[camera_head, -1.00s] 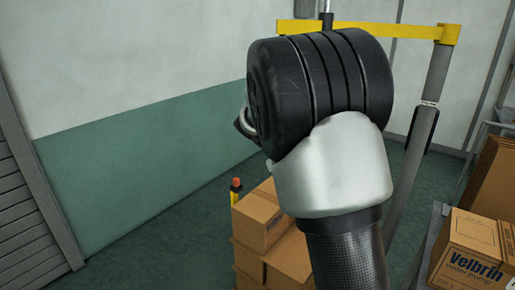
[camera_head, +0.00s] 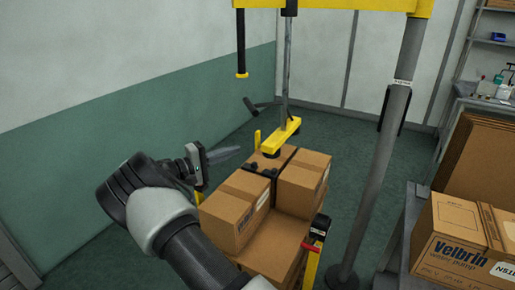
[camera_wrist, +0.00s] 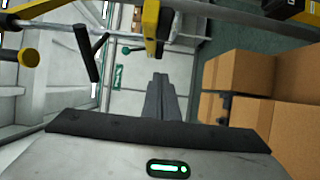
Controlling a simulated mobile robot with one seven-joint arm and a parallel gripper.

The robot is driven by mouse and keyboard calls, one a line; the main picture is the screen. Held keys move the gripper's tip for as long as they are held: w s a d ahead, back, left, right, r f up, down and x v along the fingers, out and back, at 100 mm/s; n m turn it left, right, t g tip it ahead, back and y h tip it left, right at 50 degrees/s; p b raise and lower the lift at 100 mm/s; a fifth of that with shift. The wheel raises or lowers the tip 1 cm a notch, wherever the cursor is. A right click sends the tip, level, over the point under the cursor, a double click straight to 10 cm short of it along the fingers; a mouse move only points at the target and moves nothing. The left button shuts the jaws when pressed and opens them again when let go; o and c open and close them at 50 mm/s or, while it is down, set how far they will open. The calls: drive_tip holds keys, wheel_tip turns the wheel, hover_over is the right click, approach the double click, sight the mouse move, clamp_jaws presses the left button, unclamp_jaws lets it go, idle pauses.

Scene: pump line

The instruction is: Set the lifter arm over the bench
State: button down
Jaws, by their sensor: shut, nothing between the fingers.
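The lifter's yellow horizontal arm (camera_head: 340,4) runs along the top of the head view from a grey post (camera_head: 385,150) at the right. A grey rod (camera_head: 287,70) hangs from it to a yellow lifting head (camera_head: 275,138) with dark pads, just above or on the stacked boxes. A black handle (camera_head: 252,106) sticks out left of the rod; it also shows in the wrist view (camera_wrist: 90,58). My gripper (camera_head: 238,153) is shut and empty, left of the lifting head and apart from it. In the wrist view its fingers (camera_wrist: 159,80) point away, together. The bench at the right is only partly in view.
Stacked cardboard boxes (camera_head: 238,215) stand right of my gripper, with a yellow and red post (camera_head: 315,245) beside them. A Velbrin pump box (camera_head: 465,245) sits on a grey surface at the right. Clear green floor (camera_head: 345,135) lies behind the boxes.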

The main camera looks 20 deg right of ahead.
drive_tip(key=s+d+p, duration=0.2)
drive_tip(key=d+p, duration=0.1)
drive_tip(key=d, duration=0.6)
drive_tip(key=shift+d, duration=0.2)
idle(0.6)
